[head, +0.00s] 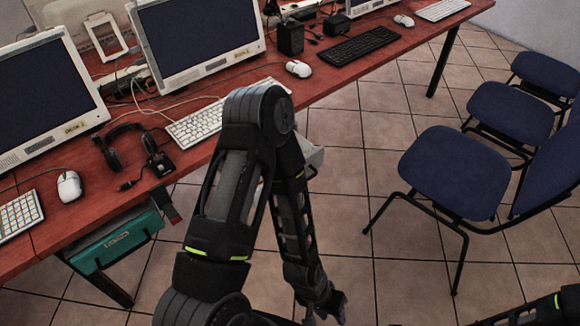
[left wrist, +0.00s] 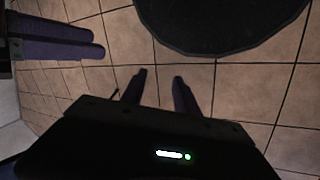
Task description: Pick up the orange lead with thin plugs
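I see no orange lead with thin plugs in either view. My left gripper (head: 326,310) hangs low over the tiled floor at the bottom of the head view, away from the desk. In the left wrist view its two fingers (left wrist: 161,84) stand apart with bare floor tiles between them, so it is open and empty. Part of my right arm shows at the bottom right corner of the head view; its gripper is out of frame.
A red desk (head: 330,88) with monitors, keyboards, mice, a headset (head: 125,148) and pale cables runs along the back left. A teal case (head: 115,240) is below it. Blue chairs (head: 455,172) stand at right. The floor between is clear.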

